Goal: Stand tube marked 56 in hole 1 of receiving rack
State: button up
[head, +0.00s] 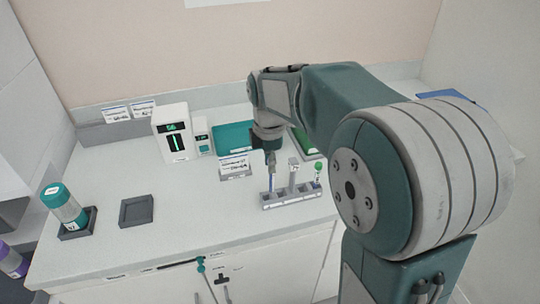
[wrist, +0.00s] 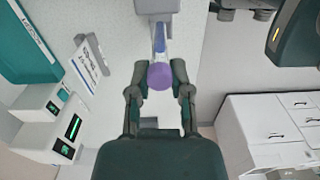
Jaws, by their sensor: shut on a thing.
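My gripper (head: 270,156) is over the left end of the grey rack (head: 292,199). In the wrist view my gripper (wrist: 157,92) is shut on a tube with a purple cap (wrist: 160,76) and blue contents (wrist: 159,42). The tube points towards a grey block (wrist: 157,5) at the top of that view. In the head view the blue tube (head: 270,183) shows below my gripper, at the rack's left end; I cannot tell how deep it sits. Its number is not readable. A green-capped tube (head: 318,168) stands at the rack's right end.
A white device (head: 174,133) shows 56 on its green display. A teal tray (head: 235,138) lies behind the rack. A teal-capped container (head: 64,206) stands in a dark holder at the left. An empty dark square holder (head: 137,211) is nearby.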

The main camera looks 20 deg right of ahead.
jog(key=shift+f, duration=0.15)
jog(key=shift+a, duration=0.1)
jog(key=shift+a+f, duration=0.15)
jog(key=shift+a, duration=0.45)
dwell(1.0)
jog(key=shift+d+f, duration=0.1)
jog(key=shift+f, duration=0.05)
jog(key=shift+a+f, duration=0.25)
jog(key=shift+f, duration=0.35)
dwell(0.3)
jog(key=shift+d+f, duration=0.1)
jog(key=shift+f, duration=0.55)
dwell(0.4)
